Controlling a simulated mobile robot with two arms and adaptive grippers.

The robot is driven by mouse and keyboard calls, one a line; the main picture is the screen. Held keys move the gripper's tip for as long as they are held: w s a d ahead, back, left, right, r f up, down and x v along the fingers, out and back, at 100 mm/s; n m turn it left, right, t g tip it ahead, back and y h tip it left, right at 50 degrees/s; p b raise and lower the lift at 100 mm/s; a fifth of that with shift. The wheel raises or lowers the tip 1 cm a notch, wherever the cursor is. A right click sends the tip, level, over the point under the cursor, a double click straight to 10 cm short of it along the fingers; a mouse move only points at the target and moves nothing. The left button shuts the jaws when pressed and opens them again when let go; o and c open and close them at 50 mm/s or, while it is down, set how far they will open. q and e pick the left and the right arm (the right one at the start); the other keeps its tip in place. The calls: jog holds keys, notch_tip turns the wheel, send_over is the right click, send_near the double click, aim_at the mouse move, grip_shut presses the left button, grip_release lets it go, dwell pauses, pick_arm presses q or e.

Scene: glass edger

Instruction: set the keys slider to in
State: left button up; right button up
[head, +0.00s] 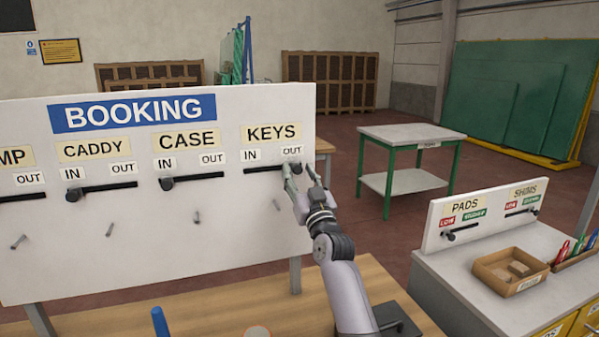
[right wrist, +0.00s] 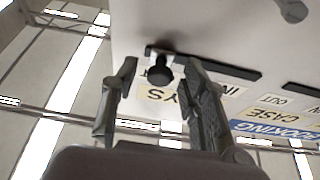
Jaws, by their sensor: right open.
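The KEYS slider (head: 262,169) is a black slot on the white BOOKING board, with IN at its left and OUT at its right. Its dark round knob (head: 297,168) stands at the right end, under OUT. My right gripper (head: 301,179) is open at the board, around the knob. In the right wrist view the knob (right wrist: 160,72) shows between the two spread fingers of this gripper (right wrist: 163,82), with a gap on each side. The slot (right wrist: 228,70) runs off to the right there. My left gripper is not in view.
The CASE slider knob (head: 167,183) and CADDY slider knob (head: 73,196) both stand at their left ends, under IN. Small pegs (head: 197,216) stick out below. A wooden bench (head: 270,285) lies under the board. A side counter with a PADS panel (head: 480,210) stands at the right.

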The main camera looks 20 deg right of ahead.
jog(key=shift+r, duration=0.1)
grip_shut()
dwell(0.5)
dwell(0.3)
